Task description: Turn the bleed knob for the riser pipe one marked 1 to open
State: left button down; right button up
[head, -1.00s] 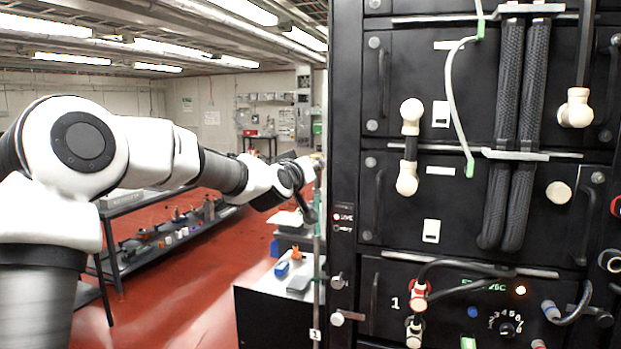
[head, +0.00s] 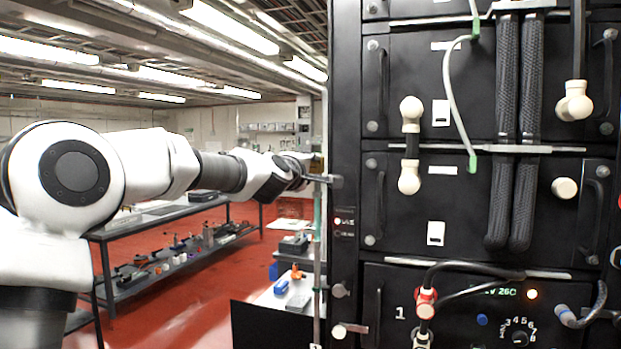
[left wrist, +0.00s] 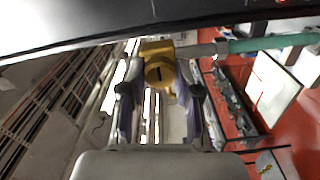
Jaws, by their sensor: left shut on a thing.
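A yellow brass knob (left wrist: 160,73) with a dark slot in its face sits at the end of the green riser pipe (left wrist: 270,42) in the left wrist view. My left gripper (left wrist: 160,90) has one finger on each side of the knob and is shut on it. In the head view the left gripper (head: 328,180) is at the rack's left edge, at the top of the thin upright riser pipe (head: 317,235). The knob is hidden there by the gripper. The pipe's number tag is cut off at the bottom edge. My right gripper is not in view.
The black battery rack (head: 346,120) fills the right side, with cables and handles on its front. A white-topped bench (head: 268,300) with small items stands behind the pipe. A long grey table (head: 160,218) is farther left, over red floor.

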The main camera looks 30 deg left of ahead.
pick_arm(q)
jog(key=shift+d+f+n+b, duration=0.15)
jog(key=shift+n+b, duration=1.35)
jog(key=shift+n, duration=3)
jog(key=shift+a+f+n+b, duration=0.15)
jog(key=shift+n+b, duration=1.3)
jog(key=shift+n, duration=3.05)
jog(key=shift+d, duration=0.1)
jog(key=c, duration=0.8)
grip_release()
jog(key=shift+r, duration=0.1)
jog(key=shift+r, duration=0.1)
